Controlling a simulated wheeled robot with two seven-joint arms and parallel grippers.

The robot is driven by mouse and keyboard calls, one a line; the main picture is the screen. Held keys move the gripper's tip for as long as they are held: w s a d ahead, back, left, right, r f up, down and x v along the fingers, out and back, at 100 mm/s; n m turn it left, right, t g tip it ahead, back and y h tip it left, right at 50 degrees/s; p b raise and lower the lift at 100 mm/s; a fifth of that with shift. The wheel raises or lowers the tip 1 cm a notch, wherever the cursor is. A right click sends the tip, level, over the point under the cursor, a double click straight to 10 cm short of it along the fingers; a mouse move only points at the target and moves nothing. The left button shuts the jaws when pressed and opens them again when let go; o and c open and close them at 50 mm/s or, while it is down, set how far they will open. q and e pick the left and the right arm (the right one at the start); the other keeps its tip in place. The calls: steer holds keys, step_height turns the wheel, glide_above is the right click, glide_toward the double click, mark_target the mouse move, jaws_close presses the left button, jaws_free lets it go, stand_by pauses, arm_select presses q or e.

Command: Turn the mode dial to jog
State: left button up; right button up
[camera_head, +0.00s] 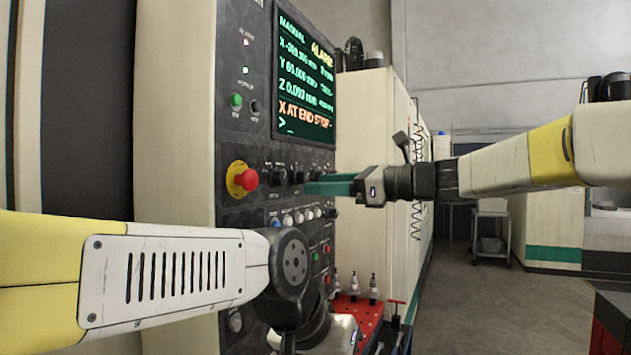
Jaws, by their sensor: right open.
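The dark control panel (258,131) faces me at a slant, left of centre. Several black dials sit in a row in its middle, including one dial (278,176) right of the red stop button and another (300,176) close to my right gripper. I cannot read their labels, so I cannot tell which is the mode dial or where it points. My right gripper (310,186) comes in from the right with green fingers, open, its tips at or just in front of the panel beside the dials; contact is unclear.
The screen (305,80) shows "MANUAL", "ALARM" and "X AT END STOP". A red stop button (247,180) on a yellow base sticks out left of the dials. A row of small buttons (300,216) lies below. A red tool rack (357,312) stands low. Open floor lies right.

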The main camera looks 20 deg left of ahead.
mark_target(284, 179)
steer(key=a, duration=0.5)
steer(key=w+a, duration=0.1)
steer(key=a, duration=0.2)
steer(key=shift+a+r, duration=0.2)
steer(key=shift+r, duration=0.2)
jaws_close()
